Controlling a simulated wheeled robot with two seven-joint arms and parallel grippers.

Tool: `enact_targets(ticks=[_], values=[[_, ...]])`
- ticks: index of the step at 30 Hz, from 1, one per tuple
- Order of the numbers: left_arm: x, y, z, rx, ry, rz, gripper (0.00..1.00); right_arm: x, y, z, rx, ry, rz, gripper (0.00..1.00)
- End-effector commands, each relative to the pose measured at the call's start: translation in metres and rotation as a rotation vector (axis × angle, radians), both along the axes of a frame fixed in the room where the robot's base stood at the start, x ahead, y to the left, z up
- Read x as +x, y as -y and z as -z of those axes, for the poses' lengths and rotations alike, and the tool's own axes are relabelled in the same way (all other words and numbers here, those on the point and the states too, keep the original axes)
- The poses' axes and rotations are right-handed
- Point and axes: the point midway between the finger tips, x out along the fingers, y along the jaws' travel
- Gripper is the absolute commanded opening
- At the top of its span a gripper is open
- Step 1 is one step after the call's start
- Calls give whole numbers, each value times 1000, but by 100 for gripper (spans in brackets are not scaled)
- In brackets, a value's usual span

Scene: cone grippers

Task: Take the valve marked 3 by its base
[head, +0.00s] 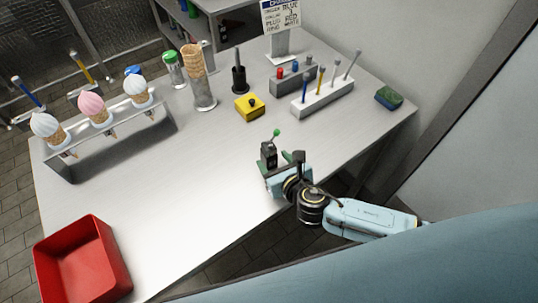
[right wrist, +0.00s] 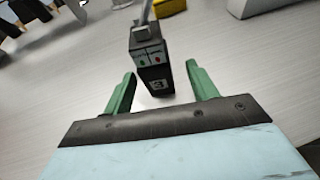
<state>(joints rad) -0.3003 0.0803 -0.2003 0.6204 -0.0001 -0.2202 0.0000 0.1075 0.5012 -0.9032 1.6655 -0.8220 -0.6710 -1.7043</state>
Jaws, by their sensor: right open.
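The valve marked 3 (right wrist: 153,69) stands upright on the table in the right wrist view. It has a dark box-shaped base with a white label reading 3, small red and green marks above it and a grey lever at the top. In the head view the valve (head: 268,154) is near the table's front edge, its lever ending in a green knob. My right gripper (right wrist: 160,72) is open and empty, with its green fingers on either side of the base, apparently apart from it. In the head view my right gripper (head: 282,163) partly hides the base. My left gripper is not in view.
A yellow box (head: 249,107) and a white block with upright rods (head: 323,98) stand behind the valve. A metal rack (head: 125,137) holds ice cream cones at left. A red bin (head: 84,262) is at front left. The table between is clear.

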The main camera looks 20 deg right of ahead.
Motion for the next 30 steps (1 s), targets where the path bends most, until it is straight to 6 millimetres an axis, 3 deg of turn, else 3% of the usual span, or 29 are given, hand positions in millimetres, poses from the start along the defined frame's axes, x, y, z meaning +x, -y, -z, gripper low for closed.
enact_targets(ticks=[9, 19, 30], values=[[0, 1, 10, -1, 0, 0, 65, 40, -10, 16, 3, 1, 1, 58], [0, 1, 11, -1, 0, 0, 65, 46, -11, 18, 3, 0, 1, 58], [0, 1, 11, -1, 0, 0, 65, 45, -11, 18, 3, -1, 1, 10]])
